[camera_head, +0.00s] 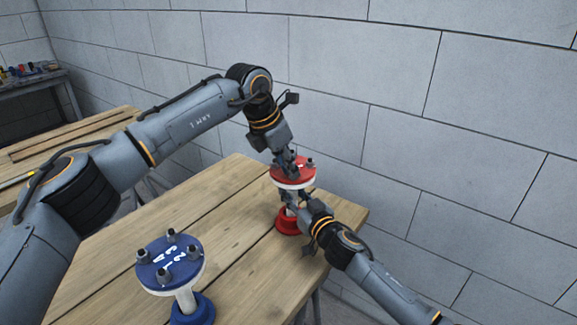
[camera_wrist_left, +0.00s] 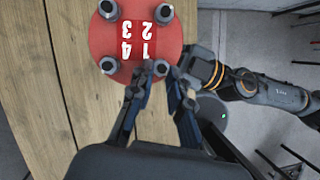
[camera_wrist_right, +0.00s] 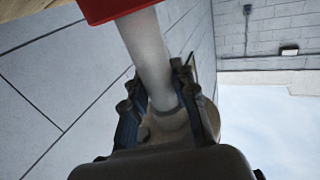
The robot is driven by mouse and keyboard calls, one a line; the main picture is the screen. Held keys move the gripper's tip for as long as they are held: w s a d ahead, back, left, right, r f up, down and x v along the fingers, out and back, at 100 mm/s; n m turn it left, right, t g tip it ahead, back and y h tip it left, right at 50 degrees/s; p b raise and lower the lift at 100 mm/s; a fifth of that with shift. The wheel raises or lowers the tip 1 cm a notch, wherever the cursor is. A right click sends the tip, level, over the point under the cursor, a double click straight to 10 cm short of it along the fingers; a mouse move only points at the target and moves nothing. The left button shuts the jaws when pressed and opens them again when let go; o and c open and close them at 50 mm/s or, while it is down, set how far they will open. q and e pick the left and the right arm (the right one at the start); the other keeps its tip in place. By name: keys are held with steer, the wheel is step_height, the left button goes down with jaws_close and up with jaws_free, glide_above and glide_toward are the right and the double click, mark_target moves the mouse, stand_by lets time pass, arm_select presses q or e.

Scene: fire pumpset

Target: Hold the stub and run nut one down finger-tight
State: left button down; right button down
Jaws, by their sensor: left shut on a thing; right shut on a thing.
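The red flange (camera_head: 307,176) tops a pale stub on a red base (camera_head: 288,222) near the table's far right corner. In the left wrist view the flange (camera_wrist_left: 136,52) shows numbers 1 to 4 and several grey nuts. Nut one (camera_wrist_left: 161,68), beside number 1, sits between the fingertips of my left gripper (camera_wrist_left: 160,74), which is shut on it from above. In the head view that gripper (camera_head: 290,166) hides part of the flange. My right gripper (camera_wrist_right: 160,85) is shut around the pale stub (camera_wrist_right: 146,45) below the flange; it also shows in the head view (camera_head: 292,200).
A blue flange (camera_head: 170,262) with several nuts stands on a pale stub and blue base at the table's front left. The wooden table (camera_head: 235,225) is clear between the two assemblies. A grey block wall (camera_head: 400,100) rises behind. Another bench (camera_head: 60,140) stands at left.

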arm_select(q)
steer(key=c, duration=1.3)
jaws_free()
steer(key=shift+o, duration=0.2)
steer(key=v, duration=1.2)
arm_select(e)
steer(key=c, duration=1)
jaws_free()
steer(key=shift+s+d, duration=0.1)
